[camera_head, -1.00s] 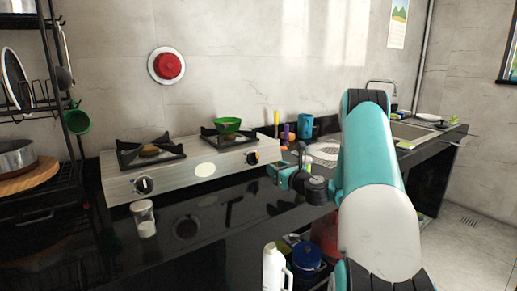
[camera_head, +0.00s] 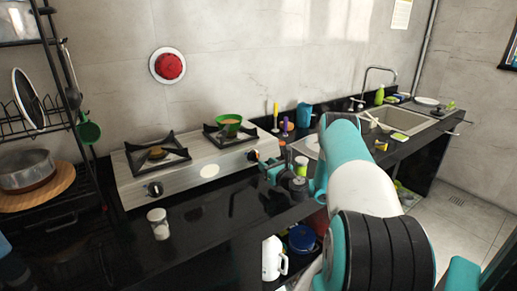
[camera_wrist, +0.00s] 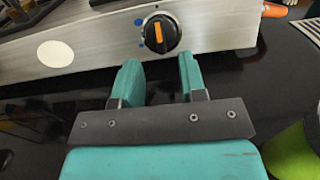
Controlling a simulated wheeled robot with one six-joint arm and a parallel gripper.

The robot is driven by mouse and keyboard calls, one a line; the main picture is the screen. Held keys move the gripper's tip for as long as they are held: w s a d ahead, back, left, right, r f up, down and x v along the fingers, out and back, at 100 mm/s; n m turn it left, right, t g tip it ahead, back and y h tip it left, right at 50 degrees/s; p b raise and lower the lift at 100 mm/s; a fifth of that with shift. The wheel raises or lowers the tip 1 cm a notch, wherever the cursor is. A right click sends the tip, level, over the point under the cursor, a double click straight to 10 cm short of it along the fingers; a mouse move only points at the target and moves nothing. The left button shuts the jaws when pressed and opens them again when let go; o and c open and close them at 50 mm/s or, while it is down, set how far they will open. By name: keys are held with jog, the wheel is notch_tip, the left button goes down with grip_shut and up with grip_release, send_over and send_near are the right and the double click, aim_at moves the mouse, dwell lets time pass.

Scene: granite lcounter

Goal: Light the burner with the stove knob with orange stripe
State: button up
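The stove (camera_head: 190,180) stands on the dark counter, with a knob at each end of its front panel. The right knob (camera_wrist: 161,33) is black with an orange stripe that stands about upright; it also shows in the head view (camera_head: 253,156). My gripper (camera_wrist: 157,66) is open and empty. In the wrist view its two teal fingers point at the striped knob, just below it and apart from it. In the head view my gripper (camera_head: 268,171) is just right of the stove's front.
A jar (camera_head: 158,223) stands before the stove. A green-lidded container (camera_head: 301,164) stands close right of my gripper, and a orange-handled tool (camera_wrist: 274,10) lies right of the stove.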

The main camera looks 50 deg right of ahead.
aim_at(257, 157)
jog(key=shift+w+r+p, duration=0.25)
jog(key=shift+w+p, duration=0.1)
jog(key=shift+p, duration=0.05)
jog(key=shift+f+x, duration=0.15)
jog(key=shift+x, duration=1.15)
jog(key=shift+f+x, duration=0.1)
jog(key=shift+x, duration=1.25)
jog(key=shift+d, duration=0.1)
grip_shut()
